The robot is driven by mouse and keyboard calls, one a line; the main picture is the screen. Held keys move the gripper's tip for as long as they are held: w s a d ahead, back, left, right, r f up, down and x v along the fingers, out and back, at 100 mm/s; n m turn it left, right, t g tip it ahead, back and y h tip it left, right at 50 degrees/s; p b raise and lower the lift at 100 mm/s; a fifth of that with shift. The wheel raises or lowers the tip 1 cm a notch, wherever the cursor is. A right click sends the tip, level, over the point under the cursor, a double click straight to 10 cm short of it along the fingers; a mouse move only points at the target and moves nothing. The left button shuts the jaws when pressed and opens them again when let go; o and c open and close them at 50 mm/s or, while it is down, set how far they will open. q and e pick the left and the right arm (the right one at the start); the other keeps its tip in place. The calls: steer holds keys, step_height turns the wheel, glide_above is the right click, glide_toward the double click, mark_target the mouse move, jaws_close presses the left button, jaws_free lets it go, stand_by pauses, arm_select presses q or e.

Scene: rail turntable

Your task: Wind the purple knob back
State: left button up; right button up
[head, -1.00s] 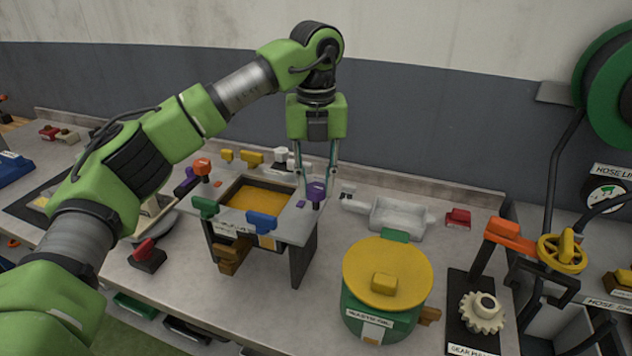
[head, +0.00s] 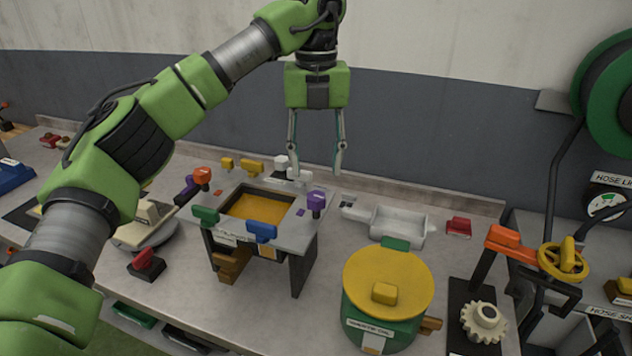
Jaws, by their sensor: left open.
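A purple knob (head: 316,201) stands upright at the right edge of a small grey stand (head: 293,231) with a yellow-orange recessed middle. My left gripper (head: 315,173) points down above and behind the knob. Its two fingers are spread apart with nothing between them, and they look clear of the knob. Another purple handle (head: 187,187) lies at the stand's left side. My right gripper is not in view.
A red block (head: 148,264) lies at front left.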

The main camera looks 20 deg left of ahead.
arm_select(q)
steer(key=shift+r, duration=2.5)
